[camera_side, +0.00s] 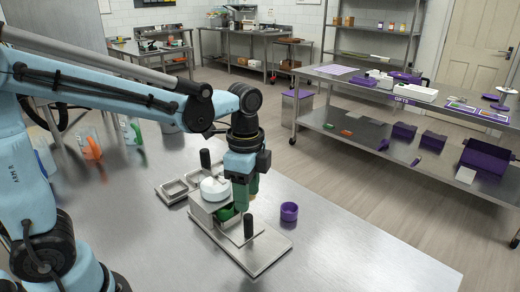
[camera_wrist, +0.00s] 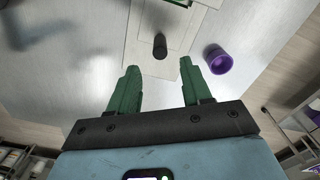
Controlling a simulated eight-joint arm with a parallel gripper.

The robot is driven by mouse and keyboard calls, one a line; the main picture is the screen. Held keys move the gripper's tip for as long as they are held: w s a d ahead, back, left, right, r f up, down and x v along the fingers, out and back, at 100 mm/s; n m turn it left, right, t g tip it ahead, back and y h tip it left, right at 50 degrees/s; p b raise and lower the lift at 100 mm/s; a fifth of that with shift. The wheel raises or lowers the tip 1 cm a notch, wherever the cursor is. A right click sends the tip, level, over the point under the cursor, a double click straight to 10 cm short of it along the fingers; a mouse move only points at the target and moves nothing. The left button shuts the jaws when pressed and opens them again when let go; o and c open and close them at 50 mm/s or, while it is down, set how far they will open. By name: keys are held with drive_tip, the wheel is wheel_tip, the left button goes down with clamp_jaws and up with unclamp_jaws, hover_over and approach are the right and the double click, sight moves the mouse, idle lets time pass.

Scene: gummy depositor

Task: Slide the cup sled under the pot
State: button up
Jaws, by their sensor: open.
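The pot (camera_side: 214,188), white and round, sits on a raised grey stand above a metal base plate (camera_side: 262,264). A flat plate with an upright black knob (camera_side: 248,227) lies in front of it and looks like the cup sled (camera_side: 236,235). My gripper (camera_side: 248,199) is open, its green fingers pointing down near the stand's right side, behind the knob in the side view. In the wrist view the black knob (camera_wrist: 160,46) shows beyond the gap between the fingertips (camera_wrist: 159,68), apparently untouched.
A purple cup (camera_side: 289,211) stands on the bench right of the base plate; it also shows in the wrist view (camera_wrist: 218,60). Small metal trays (camera_side: 171,191) lie left of the stand. A black post (camera_side: 205,158) rises behind the pot. The bench front right is clear.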

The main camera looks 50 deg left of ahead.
sight(247, 216)
wheel_tip(247, 216, down, 9)
drive_tip(key=shift+r, duration=0.1)
idle(0.4)
clamp_jaws()
idle(0.4)
